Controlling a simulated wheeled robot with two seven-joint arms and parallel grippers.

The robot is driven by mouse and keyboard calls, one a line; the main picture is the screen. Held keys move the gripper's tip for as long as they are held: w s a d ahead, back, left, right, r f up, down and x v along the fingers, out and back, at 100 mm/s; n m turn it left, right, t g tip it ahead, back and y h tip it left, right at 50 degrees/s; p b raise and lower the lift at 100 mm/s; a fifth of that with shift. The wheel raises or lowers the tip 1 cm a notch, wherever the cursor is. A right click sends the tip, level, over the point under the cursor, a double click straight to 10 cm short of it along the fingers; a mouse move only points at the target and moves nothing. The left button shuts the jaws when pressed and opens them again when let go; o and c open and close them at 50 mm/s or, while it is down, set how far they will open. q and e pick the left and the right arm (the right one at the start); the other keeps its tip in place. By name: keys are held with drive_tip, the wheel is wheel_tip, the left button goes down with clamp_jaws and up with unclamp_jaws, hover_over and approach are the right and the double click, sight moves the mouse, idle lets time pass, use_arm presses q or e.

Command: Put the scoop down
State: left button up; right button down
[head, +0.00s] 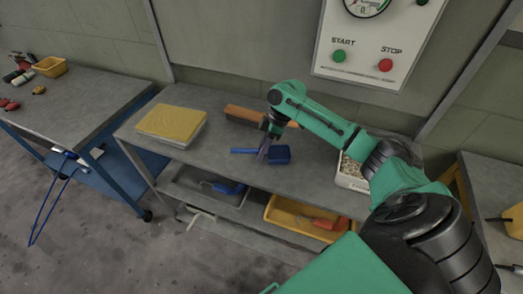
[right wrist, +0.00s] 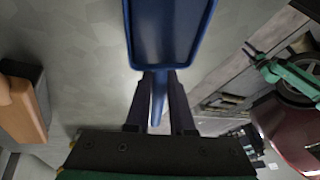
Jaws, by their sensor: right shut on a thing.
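The blue scoop (head: 280,154) is over the middle of the grey workbench top (head: 215,160), its handle pointing left in the head view. My right gripper (head: 264,152) reaches down from above and is shut on the scoop's handle. In the right wrist view the handle runs between the two fingers (right wrist: 160,100), and the scoop's pan (right wrist: 168,35) extends beyond the fingertips. I cannot tell whether the scoop touches the bench or hangs slightly above it.
A yellow-topped stack (head: 172,122) lies left on the bench. A brown block (head: 242,115) lies behind the gripper, and a white bin of small pieces (head: 350,180) stands right. Grey (head: 190,192) and yellow (head: 285,218) trays are on the lower shelf. The bench front is clear.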

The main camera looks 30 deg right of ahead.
drive_tip(key=c, duration=0.8)
unclamp_jaws()
drive_tip(key=shift+r, duration=0.1)
drive_tip(key=b+v, duration=0.1)
drive_tip(key=v, duration=1.1)
drive_tip(key=shift+b, duration=0.4)
